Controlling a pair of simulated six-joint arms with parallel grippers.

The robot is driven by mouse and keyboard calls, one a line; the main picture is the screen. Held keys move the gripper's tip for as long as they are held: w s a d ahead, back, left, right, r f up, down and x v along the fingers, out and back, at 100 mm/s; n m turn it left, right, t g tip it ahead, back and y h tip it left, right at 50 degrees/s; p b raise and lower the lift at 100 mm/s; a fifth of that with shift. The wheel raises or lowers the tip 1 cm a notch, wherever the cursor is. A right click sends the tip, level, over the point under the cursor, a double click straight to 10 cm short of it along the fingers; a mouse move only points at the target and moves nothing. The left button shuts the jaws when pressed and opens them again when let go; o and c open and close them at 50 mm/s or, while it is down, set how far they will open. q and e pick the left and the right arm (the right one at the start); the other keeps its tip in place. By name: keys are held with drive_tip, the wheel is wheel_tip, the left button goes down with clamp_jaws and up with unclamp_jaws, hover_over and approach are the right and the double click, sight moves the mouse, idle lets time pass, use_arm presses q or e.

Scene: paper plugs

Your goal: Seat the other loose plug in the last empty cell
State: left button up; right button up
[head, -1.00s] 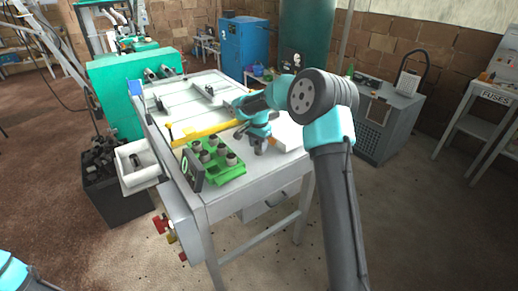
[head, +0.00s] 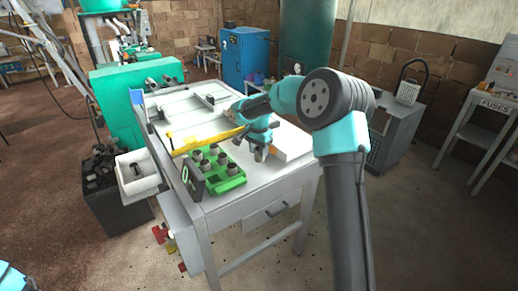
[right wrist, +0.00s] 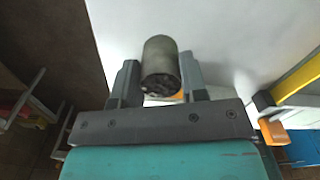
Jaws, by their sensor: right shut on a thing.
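My right gripper (head: 261,155) is shut on a grey cylindrical plug (right wrist: 161,66), which sits between its two fingers in the right wrist view. In the head view the gripper is over the white table, to the right of the green tray (head: 234,184) and apart from it. The tray holds several grey plugs (head: 213,150) standing upright in it. I cannot make out an empty cell at this size. Of my left arm only a teal piece shows at the bottom left corner; its gripper is out of view.
A yellow bar (head: 207,142) lies behind the tray. A dark sign (head: 193,180) stands at the tray's left. A white bin (head: 149,183) with a dark piece in it is left of the table. Small dark blocks and pale panels lie at the back of the table (head: 228,205).

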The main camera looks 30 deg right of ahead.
drive_tip(key=s+a+r, duration=0.1)
drive_tip(key=s+a, duration=0.5)
drive_tip(key=s, duration=0.5)
drive_tip(key=shift+a, duration=0.4)
drive_tip(key=shift+r, duration=0.1)
